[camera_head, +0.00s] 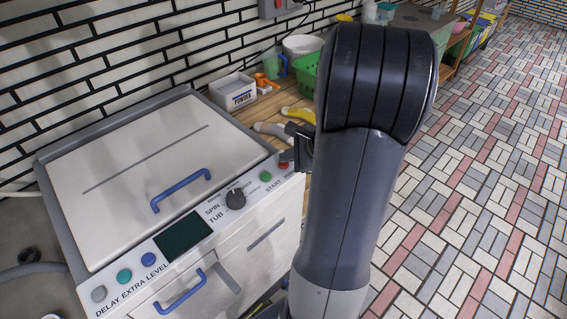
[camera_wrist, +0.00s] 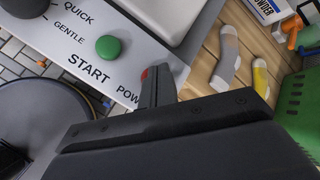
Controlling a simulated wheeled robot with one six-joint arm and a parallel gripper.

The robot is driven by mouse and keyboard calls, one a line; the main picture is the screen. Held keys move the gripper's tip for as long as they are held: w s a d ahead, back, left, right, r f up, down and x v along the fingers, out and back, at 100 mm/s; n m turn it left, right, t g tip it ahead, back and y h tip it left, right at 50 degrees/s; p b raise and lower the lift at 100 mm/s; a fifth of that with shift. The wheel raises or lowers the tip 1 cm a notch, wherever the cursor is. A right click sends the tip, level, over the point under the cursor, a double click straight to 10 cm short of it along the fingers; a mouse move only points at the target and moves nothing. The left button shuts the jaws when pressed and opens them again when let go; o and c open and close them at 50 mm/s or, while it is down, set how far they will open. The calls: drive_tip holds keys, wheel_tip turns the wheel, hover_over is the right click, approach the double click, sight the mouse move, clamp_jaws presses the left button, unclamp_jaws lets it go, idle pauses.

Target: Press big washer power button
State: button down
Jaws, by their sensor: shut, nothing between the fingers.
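The big washer (camera_head: 130,160) stands at the left of the head view, with a white lid and a slanted control panel. Its red power button (camera_head: 283,164) is at the panel's right end, beside the green start button (camera_head: 266,176). My gripper (camera_head: 291,156) is shut and empty, its tips right at the red button. In the wrist view the shut fingers (camera_wrist: 160,70) cover most of the red button (camera_wrist: 144,74) and part of the "POW" label. The green button (camera_wrist: 108,47) is clear to the left. I cannot tell whether the fingertips touch the red button.
The washer's blue lid handle (camera_head: 181,190) stands up left of my gripper. Tiled floor at right is open.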

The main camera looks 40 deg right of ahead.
sight(287, 165)
drive_tip(key=shift+f, duration=0.3)
drive_tip(key=shift+r, duration=0.1)
idle(0.3)
drive_tip(key=shift+r+p, duration=0.45)
drive_tip(key=shift+r, duration=0.3)
wheel_tip(287, 165, up, 5)
drive_tip(key=p, duration=0.4)
drive_tip(key=shift+r, duration=0.1)
drive_tip(key=shift+a, duration=0.15)
idle(0.5)
